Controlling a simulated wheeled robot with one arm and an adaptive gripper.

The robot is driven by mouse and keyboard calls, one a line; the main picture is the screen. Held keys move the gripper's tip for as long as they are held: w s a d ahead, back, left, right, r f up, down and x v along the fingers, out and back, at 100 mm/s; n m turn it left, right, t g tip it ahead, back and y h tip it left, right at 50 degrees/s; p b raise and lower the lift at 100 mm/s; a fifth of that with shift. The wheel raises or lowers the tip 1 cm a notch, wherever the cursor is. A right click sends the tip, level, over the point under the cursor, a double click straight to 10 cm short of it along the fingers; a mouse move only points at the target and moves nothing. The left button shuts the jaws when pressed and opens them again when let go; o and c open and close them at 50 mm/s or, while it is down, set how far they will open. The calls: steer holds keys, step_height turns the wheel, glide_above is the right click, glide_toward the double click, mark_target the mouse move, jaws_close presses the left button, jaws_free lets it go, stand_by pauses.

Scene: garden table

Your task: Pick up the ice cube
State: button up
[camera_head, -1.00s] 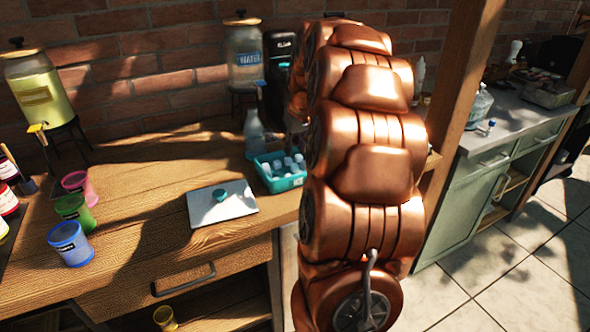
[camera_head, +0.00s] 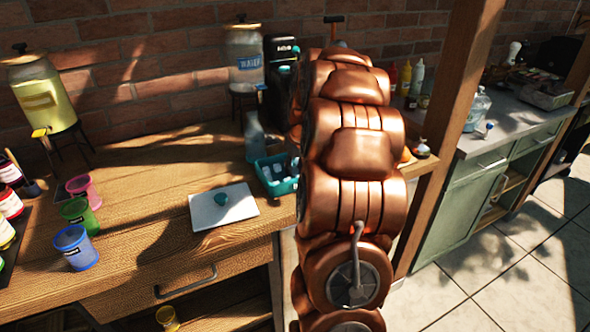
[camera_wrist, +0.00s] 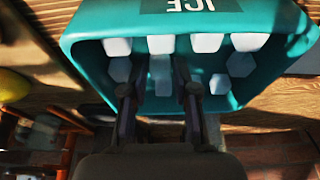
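The teal ice bin (camera_head: 264,182) stands on the wooden table beside my arm, with white cubes inside. In the wrist view the bin (camera_wrist: 82,62), labelled ICE, fills the upper part, with several ice cubes along its far wall and sides. My gripper (camera_wrist: 154,72) reaches into the bin with its two dark fingers apart. One ice cube (camera_wrist: 161,80) lies between the fingers; I see no clear contact with either. My gripper is hidden behind my arm in the head view.
A white lid with a teal knob (camera_head: 240,212) lies left of the bin. A clear bottle (camera_head: 254,138) stands close behind the bin. Coloured cups (camera_head: 76,248) stand at the far left. Drink dispensers (camera_head: 245,60) stand along the brick wall. The table's middle left is clear.

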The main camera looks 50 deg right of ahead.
mark_target(295, 169)
steer(key=c, duration=0.4)
steer(key=shift+r+b, duration=1.15)
steer(key=shift+r, duration=3.85)
steer(key=shift+r, duration=0.15)
